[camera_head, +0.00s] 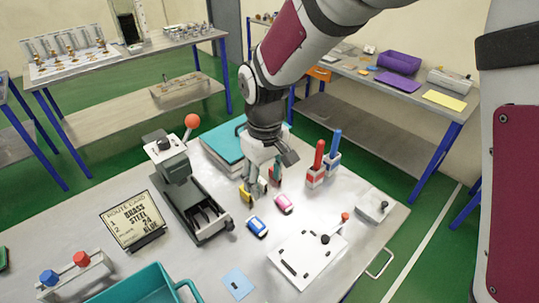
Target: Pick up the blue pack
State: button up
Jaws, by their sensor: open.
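The blue pack (257,227), a small blue block with a white band, lies on the grey worktable (215,258) in front of my gripper. A pink pack (283,203) with a white label lies to its upper right. My gripper (256,191) points down over the table, open, with nothing seen held between its fingers. It is behind the blue pack in the picture, apart from it. A yellow item (245,194) shows beside the left finger. A green and red item (275,173) is partly hidden behind the gripper.
A dark press with a red ball handle (192,121) stands left. Red and blue upright handles (319,155) stand right. A white plate device (307,256), a teal bin (135,286), a blue card (238,284) and a route card (134,219) surround the packs.

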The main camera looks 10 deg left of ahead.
notch_tip(320, 180, down, 3)
jog(key=a, duration=0.2)
jog(key=p, duration=0.1)
send_over(257, 224)
jog(key=shift+n, duration=0.3)
notch_tip(257, 224, down, 7)
jog(key=shift+a+f, duration=0.1)
jog(key=shift+f, duration=0.05)
jog(key=shift+f+p, duration=0.85)
jog(key=shift+f, duration=2.3)
jog(key=c, duration=1)
